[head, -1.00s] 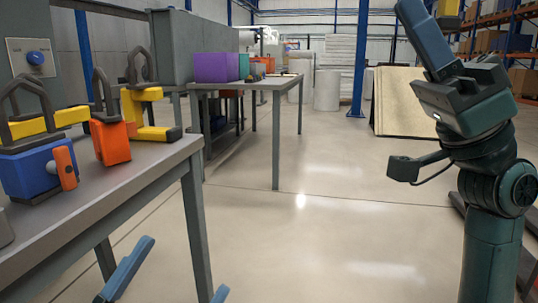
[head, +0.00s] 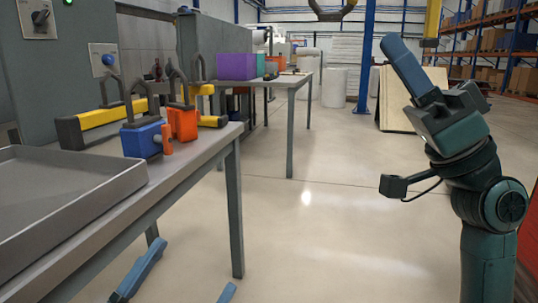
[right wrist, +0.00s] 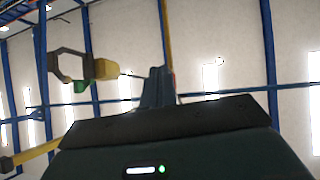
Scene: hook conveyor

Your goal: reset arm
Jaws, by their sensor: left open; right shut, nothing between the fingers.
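My right arm stands raised at the right of the head view. Its right gripper (head: 388,42) points up, blue fingers together and empty, well to the right of the tables. In the right wrist view the shut fingers (right wrist: 157,85) point up toward the ceiling. My left gripper (head: 192,268) shows only as two blue fingers, wide apart and empty, at the bottom left of the head view. They are beside and below the near table's edge. The rest of the left arm is out of view.
A dark hook (head: 330,10) hangs overhead. The floor between the near table and my right arm is clear.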

